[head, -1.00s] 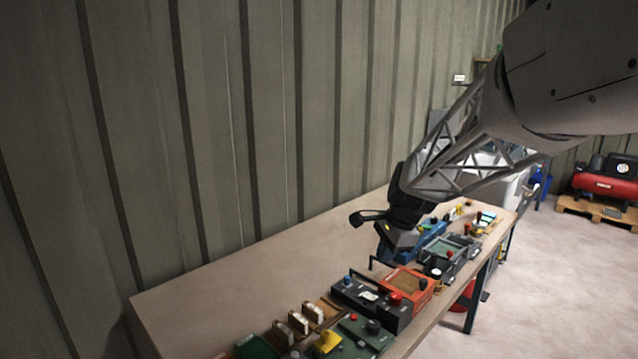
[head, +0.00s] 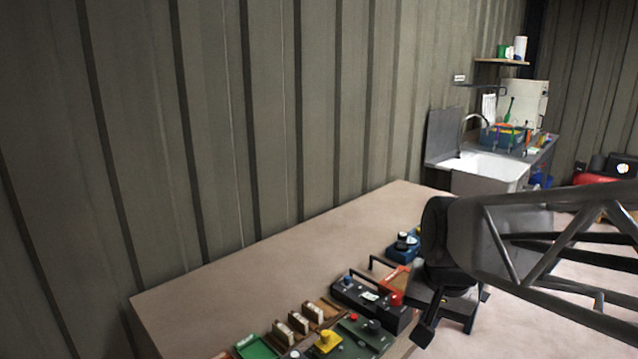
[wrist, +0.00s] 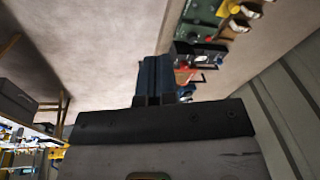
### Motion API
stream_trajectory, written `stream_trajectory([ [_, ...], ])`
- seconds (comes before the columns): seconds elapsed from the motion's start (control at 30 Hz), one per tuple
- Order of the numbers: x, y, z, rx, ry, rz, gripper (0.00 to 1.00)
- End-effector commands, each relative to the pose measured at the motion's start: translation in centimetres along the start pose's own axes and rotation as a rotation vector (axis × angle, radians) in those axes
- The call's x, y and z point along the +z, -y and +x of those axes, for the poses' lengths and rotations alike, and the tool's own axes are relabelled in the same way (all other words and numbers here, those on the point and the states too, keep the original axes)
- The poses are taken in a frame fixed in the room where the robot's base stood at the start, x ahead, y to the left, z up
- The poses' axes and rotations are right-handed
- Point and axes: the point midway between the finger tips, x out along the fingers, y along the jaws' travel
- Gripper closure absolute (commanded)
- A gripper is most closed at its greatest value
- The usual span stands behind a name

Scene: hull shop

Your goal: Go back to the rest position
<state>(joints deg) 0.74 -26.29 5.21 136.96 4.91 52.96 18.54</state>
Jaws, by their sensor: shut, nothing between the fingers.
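My gripper (head: 448,308) shows in the head view at the bench's front right edge, beneath the dark end of my arm. Its fingertips are hard to make out there. In the wrist view the two dark fingers (wrist: 155,66) lie side by side with no gap, shut and empty. The floor and the bench show beyond them. No rest position is marked in either view.
The workbench (head: 240,285) carries a black box (head: 365,298) with a handle, an orange-red box (head: 398,278), a blue device (head: 400,247) and a green box (head: 362,335). The bench's left and back are bare. A sink (head: 490,165) stands behind, against the corrugated wall (head: 220,120).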

Motion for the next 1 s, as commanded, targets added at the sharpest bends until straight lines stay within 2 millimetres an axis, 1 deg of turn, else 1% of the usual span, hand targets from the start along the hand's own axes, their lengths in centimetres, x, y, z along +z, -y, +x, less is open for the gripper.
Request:
stream_trajectory([
  [0.03,1.1,-0.5,-0.2,0.005,-0.008,-0.038,1.0],
  [0.2,4.4,-2.3,-0.4,0.029,-0.03,-0.18,1.0],
  [0.4,7.4,-4.0,-0.3,0.055,-0.044,-0.309,1.0],
  [0.6,8.6,-4.7,-0.1,0.067,-0.049,-0.366,1.0],
  [1.0,8.7,-4.7,-0.1,0.068,-0.049,-0.371,1.0],
])
